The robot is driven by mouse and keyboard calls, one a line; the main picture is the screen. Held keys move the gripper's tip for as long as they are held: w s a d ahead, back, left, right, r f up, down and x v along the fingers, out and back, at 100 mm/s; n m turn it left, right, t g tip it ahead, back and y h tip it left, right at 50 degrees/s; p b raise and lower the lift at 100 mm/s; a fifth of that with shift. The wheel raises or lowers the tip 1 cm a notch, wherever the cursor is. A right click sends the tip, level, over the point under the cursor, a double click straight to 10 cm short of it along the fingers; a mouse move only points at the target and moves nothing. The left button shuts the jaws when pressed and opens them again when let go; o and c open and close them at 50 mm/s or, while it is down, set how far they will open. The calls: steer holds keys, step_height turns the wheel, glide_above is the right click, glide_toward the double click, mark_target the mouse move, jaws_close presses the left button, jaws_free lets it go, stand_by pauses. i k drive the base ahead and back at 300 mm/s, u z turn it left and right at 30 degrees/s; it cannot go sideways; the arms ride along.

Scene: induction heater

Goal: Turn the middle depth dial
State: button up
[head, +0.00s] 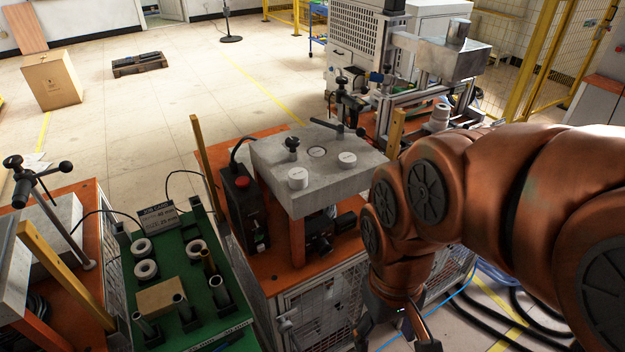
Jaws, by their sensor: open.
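A grey block-topped fixture (320,187) stands on the orange-topped cart in the middle of the head view. On its top are a white round knob (298,177) at the front left, another white round knob (347,160) at the right, and a black knob (291,144) at the back left. A flat pale disc (317,152) lies between them. I cannot tell which of these is the middle depth dial. My gripper (396,343) is open at the bottom edge, pointing down, in front and to the right of the fixture. It is apart from the knobs; its fingertips are partly cut off.
A black control box with a red button (241,183) stands left of the fixture. A green tray (206,327) with rings and tubes is further left. A yellow post (204,165) rises behind the box. A larger machine (440,62) stands behind. Cables lie on the floor at right.

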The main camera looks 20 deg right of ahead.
mark_target(322, 247)
steer(key=z, duration=1.4)
steer(key=k, duration=1.05)
steer(key=u, duration=1.5)
steer(key=i, duration=0.5)
steer(key=z, duration=0.05)
